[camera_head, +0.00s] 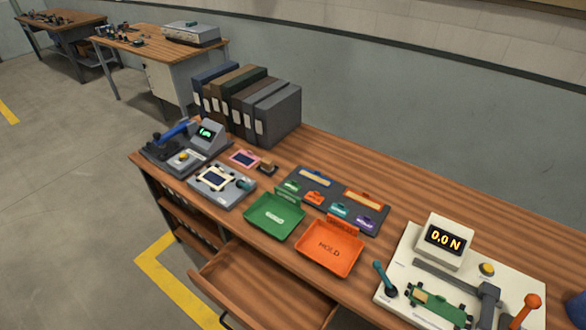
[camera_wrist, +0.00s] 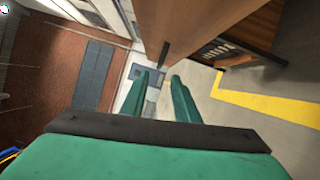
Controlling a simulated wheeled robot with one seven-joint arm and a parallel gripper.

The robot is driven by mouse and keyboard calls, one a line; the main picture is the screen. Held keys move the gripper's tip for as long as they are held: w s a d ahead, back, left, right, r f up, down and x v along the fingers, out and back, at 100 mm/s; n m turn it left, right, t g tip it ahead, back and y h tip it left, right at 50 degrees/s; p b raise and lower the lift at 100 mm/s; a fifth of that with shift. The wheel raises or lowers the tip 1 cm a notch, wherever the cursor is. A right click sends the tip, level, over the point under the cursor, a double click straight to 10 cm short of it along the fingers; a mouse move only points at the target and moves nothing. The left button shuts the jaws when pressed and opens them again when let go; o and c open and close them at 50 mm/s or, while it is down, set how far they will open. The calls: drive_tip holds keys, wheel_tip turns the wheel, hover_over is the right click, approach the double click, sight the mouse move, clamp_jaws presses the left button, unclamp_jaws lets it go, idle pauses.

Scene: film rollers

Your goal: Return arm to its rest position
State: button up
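My gripper (camera_wrist: 158,82) shows in the wrist view with two green fingers held apart. The gap between the fingertips is empty, with only the background showing through it. The gripper is clear of the bench; a wooden bench panel (camera_wrist: 185,25) rises beyond it at the top of the wrist view. In the head view I do not see my gripper, and the workbench (camera_head: 420,195) stands with no gripper over it.
An open drawer (camera_head: 262,290) juts from the bench front. On the bench are a green tray (camera_head: 273,217), an orange tray (camera_head: 329,248), a force tester (camera_head: 445,240), binders (camera_head: 277,115) and a clamp device (camera_head: 205,138). Bare floor (camera_head: 70,190) lies left.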

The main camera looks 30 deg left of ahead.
drive_tip(key=s+d+r+m+t+h, duration=0.1)
drive_tip(key=d+r+m+t+h, duration=0.2)
drive_tip(key=d+r+m+h, duration=0.5)
drive_tip(key=s+d+r+m+t+h, duration=0.1)
drive_tip(key=d+r+m+t+h, duration=0.2)
drive_tip(key=d+r+m+h, duration=0.5)
drive_tip(key=d+r+m, duration=0.6)
drive_tip(key=r+m, duration=0.1)
drive_tip(key=m, duration=0.9)
drive_tip(key=shift+d+r+m+t+h, duration=0.2)
drive_tip(key=shift+d+m+t+h, duration=0.1)
drive_tip(key=shift+h, duration=0.1)
drive_tip(key=shift+s+d, duration=0.1)
drive_tip(key=shift+d, duration=0.1)
